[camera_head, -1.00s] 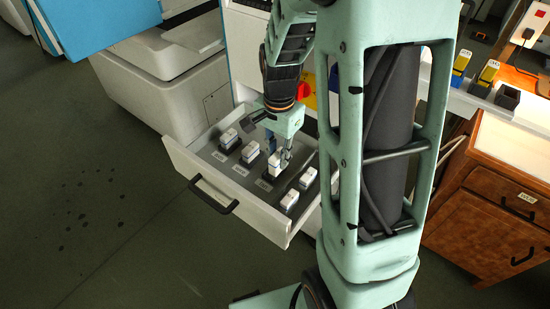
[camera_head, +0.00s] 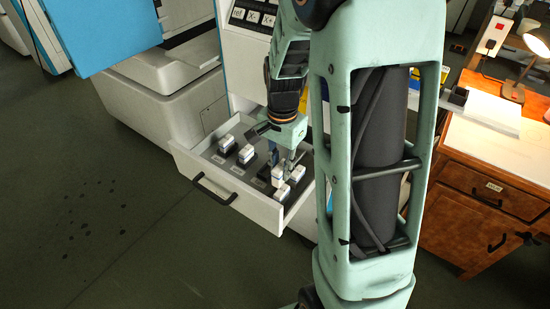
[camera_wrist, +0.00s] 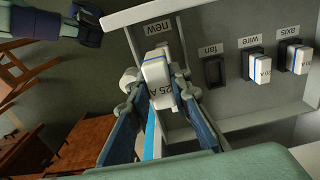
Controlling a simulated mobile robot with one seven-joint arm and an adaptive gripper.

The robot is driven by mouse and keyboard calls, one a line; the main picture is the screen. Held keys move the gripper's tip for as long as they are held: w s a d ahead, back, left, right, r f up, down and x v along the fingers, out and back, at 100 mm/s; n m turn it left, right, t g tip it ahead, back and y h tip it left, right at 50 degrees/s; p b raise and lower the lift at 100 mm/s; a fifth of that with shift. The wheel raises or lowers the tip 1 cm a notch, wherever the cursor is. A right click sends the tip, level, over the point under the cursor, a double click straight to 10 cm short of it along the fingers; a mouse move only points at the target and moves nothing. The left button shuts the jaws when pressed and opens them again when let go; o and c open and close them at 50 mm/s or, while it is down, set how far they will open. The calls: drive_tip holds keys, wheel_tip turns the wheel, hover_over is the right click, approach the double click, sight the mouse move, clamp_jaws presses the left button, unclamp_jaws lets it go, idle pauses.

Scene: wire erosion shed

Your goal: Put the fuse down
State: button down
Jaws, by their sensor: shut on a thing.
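My gripper (camera_wrist: 146,104) is shut on a white fuse (camera_wrist: 158,78) with a blue band and a "25 A" marking. In the head view the gripper (camera_head: 280,168) and the held fuse (camera_head: 278,174) are over the right part of an open drawer (camera_head: 248,206). In the wrist view the fuse is by the "new" label, away from the empty "fan" slot (camera_wrist: 213,72). Whether the held fuse touches the drawer floor cannot be told.
The "wire" slot holds a fuse (camera_wrist: 258,68), and so does the "axis" slot (camera_wrist: 294,56). Another fuse (camera_head: 282,192) stands near the drawer's front right corner. A wooden desk (camera_head: 480,150) stands at the right. The floor left of the drawer is clear.

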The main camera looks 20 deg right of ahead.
sight(280, 166)
drive_tip(key=shift+s+r, duration=0.1)
wheel_tip(280, 166, up, 7)
drive_tip(key=p, duration=0.4)
drive_tip(key=shift+r+p, duration=0.1)
drive_tip(key=shift+p, duration=0.2)
drive_tip(key=shift+w+a+n+b, duration=0.2)
drive_tip(key=shift+n+b, duration=0.1)
drive_tip(key=shift+b, duration=0.1)
drive_tip(key=w+a+n+b, duration=0.4)
drive_tip(key=w+n, duration=0.1)
drive_tip(key=n, duration=0.4)
wheel_tip(280, 166, up, 6)
drive_tip(key=s+n+p, duration=0.1)
drive_tip(key=s+p, duration=0.1)
drive_tip(key=p, duration=1.3)
drive_tip(key=shift+a+r, duration=0.2)
drive_tip(key=shift+r, duration=0.05)
drive_tip(key=shift+s+f, duration=0.1)
